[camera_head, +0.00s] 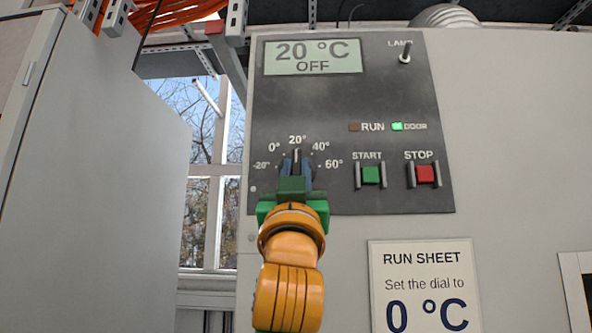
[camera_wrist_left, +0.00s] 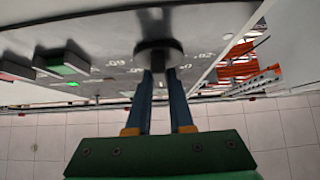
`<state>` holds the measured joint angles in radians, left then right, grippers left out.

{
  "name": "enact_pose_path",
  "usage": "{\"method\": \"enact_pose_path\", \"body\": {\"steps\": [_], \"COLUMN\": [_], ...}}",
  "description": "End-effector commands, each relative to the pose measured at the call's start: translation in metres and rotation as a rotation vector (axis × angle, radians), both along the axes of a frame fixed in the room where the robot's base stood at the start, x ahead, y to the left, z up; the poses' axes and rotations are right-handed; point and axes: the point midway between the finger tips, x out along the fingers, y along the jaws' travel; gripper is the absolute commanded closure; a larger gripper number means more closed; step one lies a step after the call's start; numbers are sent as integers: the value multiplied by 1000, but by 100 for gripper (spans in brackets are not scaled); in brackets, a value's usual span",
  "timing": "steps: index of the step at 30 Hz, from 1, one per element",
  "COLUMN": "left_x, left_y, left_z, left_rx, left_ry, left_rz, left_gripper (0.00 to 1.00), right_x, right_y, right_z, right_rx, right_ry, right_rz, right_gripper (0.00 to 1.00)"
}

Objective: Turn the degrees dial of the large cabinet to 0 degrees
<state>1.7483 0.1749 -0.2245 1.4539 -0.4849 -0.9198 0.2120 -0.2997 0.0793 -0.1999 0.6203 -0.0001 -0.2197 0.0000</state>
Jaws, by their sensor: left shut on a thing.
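The large cabinet's dark control panel (camera_head: 340,110) faces me. Its degrees dial (camera_head: 297,155) is mostly hidden behind my left gripper; the visible pointer is up toward the 20° mark. Marks run from -20° at left to 60° at right, with 0° just left of 20°. The display (camera_head: 313,57) reads 20 °C, OFF. My left gripper (camera_head: 297,168) is shut on the dial, its blue fingers on either side of the knob. In the left wrist view the dark round dial (camera_wrist_left: 158,50) sits between the fingertips (camera_wrist_left: 161,75). My right gripper is not in view.
A green START button (camera_head: 371,175) and red STOP button (camera_head: 425,174) are right of the dial. A lamp switch (camera_head: 405,52) is at top right. The green DOOR light (camera_head: 397,127) is lit. A run sheet (camera_head: 424,285) below says to set the dial to 0 °C.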

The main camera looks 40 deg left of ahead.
Motion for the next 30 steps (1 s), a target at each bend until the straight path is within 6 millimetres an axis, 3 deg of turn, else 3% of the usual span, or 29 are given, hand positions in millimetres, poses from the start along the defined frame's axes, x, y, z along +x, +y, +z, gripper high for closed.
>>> {"method": "enact_pose_path", "body": {"steps": [30], "left_x": [2], "left_y": [-6], "left_z": [4], "left_rx": [-528], "left_ry": [-327], "left_rz": [2], "left_gripper": [100], "right_x": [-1], "right_y": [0], "right_z": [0], "right_rx": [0], "right_ry": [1], "right_rz": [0], "right_gripper": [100]}}
